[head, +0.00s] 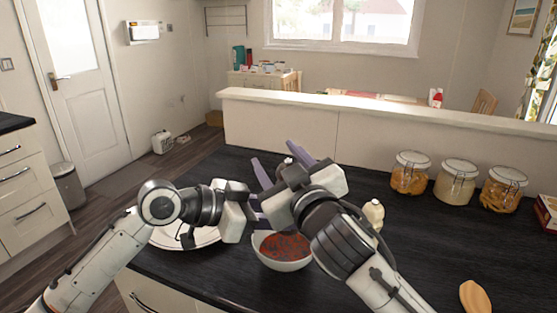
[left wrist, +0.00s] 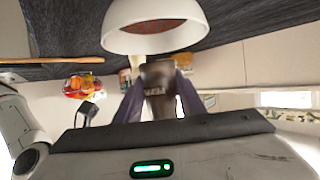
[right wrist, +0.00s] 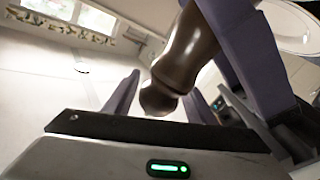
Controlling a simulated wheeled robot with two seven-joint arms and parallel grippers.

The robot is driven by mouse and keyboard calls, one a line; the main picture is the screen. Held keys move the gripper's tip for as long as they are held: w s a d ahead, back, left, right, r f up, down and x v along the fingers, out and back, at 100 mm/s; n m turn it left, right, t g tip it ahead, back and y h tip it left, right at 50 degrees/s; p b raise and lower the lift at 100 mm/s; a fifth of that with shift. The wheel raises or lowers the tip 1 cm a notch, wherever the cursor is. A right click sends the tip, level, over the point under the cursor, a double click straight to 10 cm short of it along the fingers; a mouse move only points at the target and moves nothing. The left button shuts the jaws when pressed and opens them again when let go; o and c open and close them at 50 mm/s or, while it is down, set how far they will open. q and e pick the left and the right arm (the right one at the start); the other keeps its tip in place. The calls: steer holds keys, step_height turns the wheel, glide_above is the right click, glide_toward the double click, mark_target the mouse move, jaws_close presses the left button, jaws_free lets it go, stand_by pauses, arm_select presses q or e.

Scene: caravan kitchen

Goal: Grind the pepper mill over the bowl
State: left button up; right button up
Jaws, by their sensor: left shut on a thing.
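The pepper mill is a dark brown turned piece; it shows in the left wrist view (left wrist: 160,88) between the left fingers and in the right wrist view (right wrist: 192,45). My left gripper (head: 258,208) is shut on it. In the head view the mill is mostly hidden behind my grippers. My right gripper (head: 281,162) is open, its fingers spread on either side of the mill's rounded end, with no clear contact. The white bowl (head: 283,265) with red contents stands on the dark counter just below the grippers. Its rim also shows in the left wrist view (left wrist: 150,45).
A white plate (head: 205,240) lies on the counter (head: 420,255) behind my left arm. A small pale bottle (head: 373,213) stands right of the bowl, close to my right arm. Glass jars (head: 456,183) line the back right. A tan object (head: 474,297) lies at the front right.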

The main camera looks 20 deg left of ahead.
steer(key=shift+d, duration=0.15)
steer(key=v, duration=1.2)
step_height(320, 180, up, 7)
stand_by(0.7)
steer(key=shift+c, duration=0.2)
stand_by(0.6)
